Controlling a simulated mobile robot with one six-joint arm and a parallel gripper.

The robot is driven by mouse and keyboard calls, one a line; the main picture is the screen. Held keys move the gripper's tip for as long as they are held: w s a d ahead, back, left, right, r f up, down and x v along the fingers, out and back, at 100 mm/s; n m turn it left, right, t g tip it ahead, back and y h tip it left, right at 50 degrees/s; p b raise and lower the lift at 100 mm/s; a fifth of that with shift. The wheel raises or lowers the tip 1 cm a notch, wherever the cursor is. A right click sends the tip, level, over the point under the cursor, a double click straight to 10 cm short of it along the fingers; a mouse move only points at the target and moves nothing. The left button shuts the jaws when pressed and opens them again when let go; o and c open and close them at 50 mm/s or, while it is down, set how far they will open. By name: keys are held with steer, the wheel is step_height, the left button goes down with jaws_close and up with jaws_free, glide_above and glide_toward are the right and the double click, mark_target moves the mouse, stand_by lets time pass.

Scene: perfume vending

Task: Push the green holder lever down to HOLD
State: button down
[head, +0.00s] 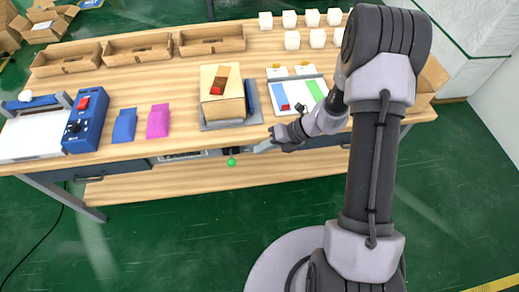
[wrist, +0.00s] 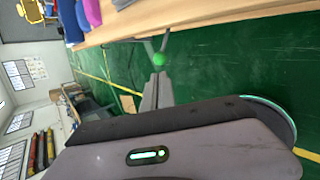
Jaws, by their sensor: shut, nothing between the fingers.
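The green ball knob of the holder lever (head: 232,162) hangs just below the table's front edge, on a short dark stem under the mounted wooden block. It also shows in the wrist view (wrist: 160,58), just beyond my fingertips. My gripper (head: 258,148) is shut and empty, to the right of the knob and slightly higher in the head view. In the wrist view the closed fingers (wrist: 158,82) point at the knob. Whether the tips touch the knob I cannot tell. No HOLD marking can be read.
A wooden block (head: 222,103) with a red piece on top stands on a grey base above the lever. A blue control box (head: 88,122), blue and magenta pouches, trays and several white cubes are on the table. The table edge (head: 180,153) runs close above my gripper.

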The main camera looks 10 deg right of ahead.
mark_target(235, 161)
steer(key=b+x, duration=0.4)
steer(key=x, duration=0.6)
steer(key=shift+w+a+f, duration=0.1)
steer(key=shift+a+f, duration=0.05)
